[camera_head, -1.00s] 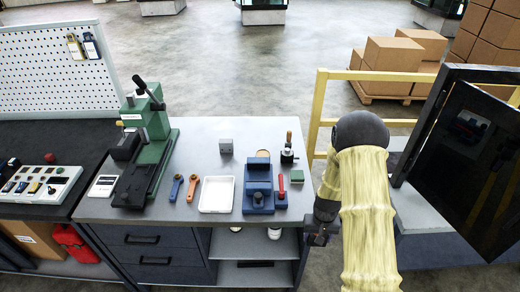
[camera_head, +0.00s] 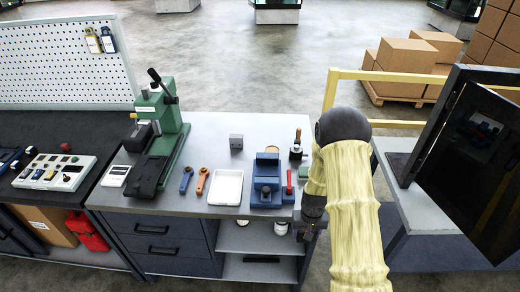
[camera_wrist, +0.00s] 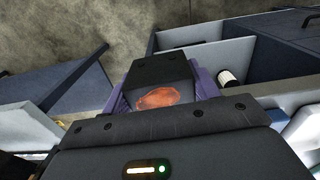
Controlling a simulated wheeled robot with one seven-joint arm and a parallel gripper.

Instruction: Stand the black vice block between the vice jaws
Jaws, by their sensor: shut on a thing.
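The blue vice (camera_head: 266,188) stands on the grey workbench, near its front edge. My gripper (camera_head: 308,229) is low in front of the bench's right front corner, apart from the vice and to its lower right. In the wrist view my gripper (camera_wrist: 163,95) is shut on the black vice block (camera_wrist: 162,70), which sits between the purple finger pads. The block's near face carries an orange-red patch. In the head view the block is too small and dark to make out. The vice jaws' gap is hard to judge from here.
A white tray (camera_head: 228,188), a red-handled tool (camera_head: 289,182), a green block (camera_head: 304,173) and a wooden-handled tool (camera_head: 297,146) surround the vice. Open shelves (camera_head: 258,240) lie below the bench top.

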